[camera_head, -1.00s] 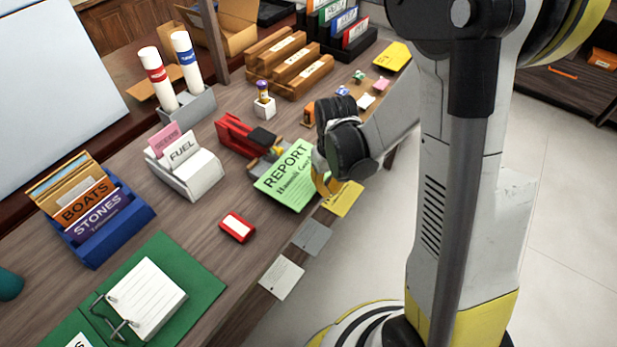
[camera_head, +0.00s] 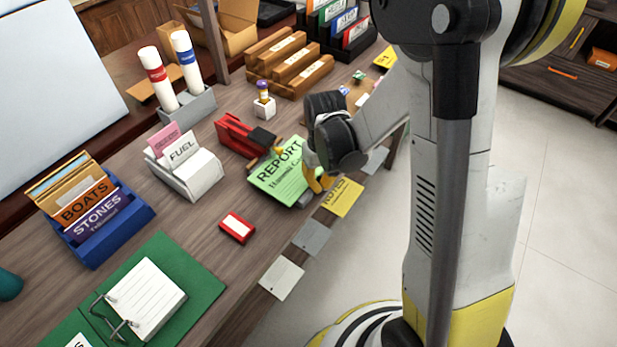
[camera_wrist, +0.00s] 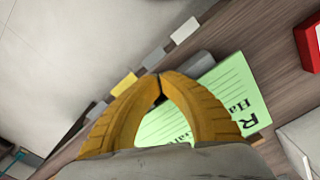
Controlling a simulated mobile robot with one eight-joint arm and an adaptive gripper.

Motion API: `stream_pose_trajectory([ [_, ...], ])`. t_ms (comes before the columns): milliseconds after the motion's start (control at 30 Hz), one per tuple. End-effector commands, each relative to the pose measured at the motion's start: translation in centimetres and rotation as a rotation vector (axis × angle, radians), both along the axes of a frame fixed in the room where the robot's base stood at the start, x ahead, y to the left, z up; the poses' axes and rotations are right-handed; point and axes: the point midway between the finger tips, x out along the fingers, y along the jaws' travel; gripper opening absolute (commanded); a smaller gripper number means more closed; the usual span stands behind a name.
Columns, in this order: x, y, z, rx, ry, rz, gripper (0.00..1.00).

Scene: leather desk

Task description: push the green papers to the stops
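The green papers (camera_head: 272,184), headed REPORT, lie on the desk near its front edge, with their far side at the red hole punch (camera_head: 233,135). In the head view my gripper (camera_head: 317,186) is low at the papers' right, near edge. In the wrist view its yellow fingertips (camera_wrist: 160,80) meet, with nothing seen between them. The fingers cover part of the green papers (camera_wrist: 230,90) there. Whether they touch the papers' edge I cannot tell. The stops are not clearly visible, and I cannot tell whether the papers touch them.
A red block (camera_head: 237,228) lies left of the papers. A white card holder (camera_head: 190,178) stands behind it. Yellow (camera_head: 343,197) and grey (camera_head: 312,237) tags line the front edge. A small white stand (camera_head: 264,106) is beyond the punch. Bare desk lies around the red block.

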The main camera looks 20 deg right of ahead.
Motion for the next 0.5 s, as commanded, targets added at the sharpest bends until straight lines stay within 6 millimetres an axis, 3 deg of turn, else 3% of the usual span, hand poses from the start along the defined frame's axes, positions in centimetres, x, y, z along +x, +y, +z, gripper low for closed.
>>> stream_pose_trajectory([
  [500, 1.07, 0.82, 0.0, 0.001, -0.001, 0.0, 0.0],
])
